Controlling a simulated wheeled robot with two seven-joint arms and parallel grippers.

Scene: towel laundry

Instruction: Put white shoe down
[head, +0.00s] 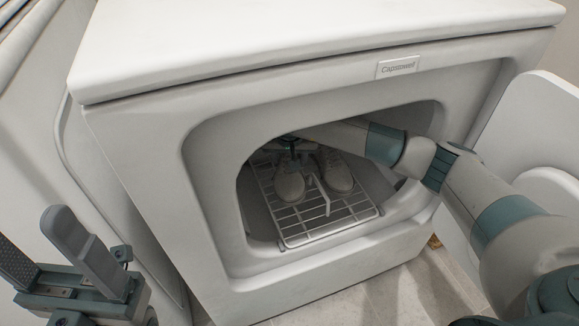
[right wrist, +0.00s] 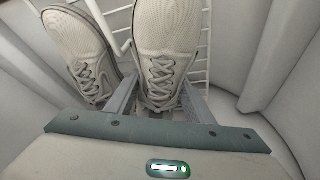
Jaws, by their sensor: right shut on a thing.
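A white shoe (head: 289,186) is inside the dryer, toe towards the opening, over the wire rack (head: 310,236). My right gripper (head: 291,163) reaches in through the opening and is shut on this shoe. In the right wrist view the held shoe (right wrist: 163,35) sits between the two fingers at its laces. I cannot tell whether its sole touches the rack. The other white shoe (head: 336,172) is beside it on the rack, and it also shows in the right wrist view (right wrist: 80,42). My left gripper (head: 36,232) is open and empty outside, at the lower left.
The white dryer (head: 215,262) has a rounded opening whose rim surrounds my right arm. Its open door (head: 540,120) stands at the right. Another white appliance (head: 45,130) is at the left. The front of the rack is clear.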

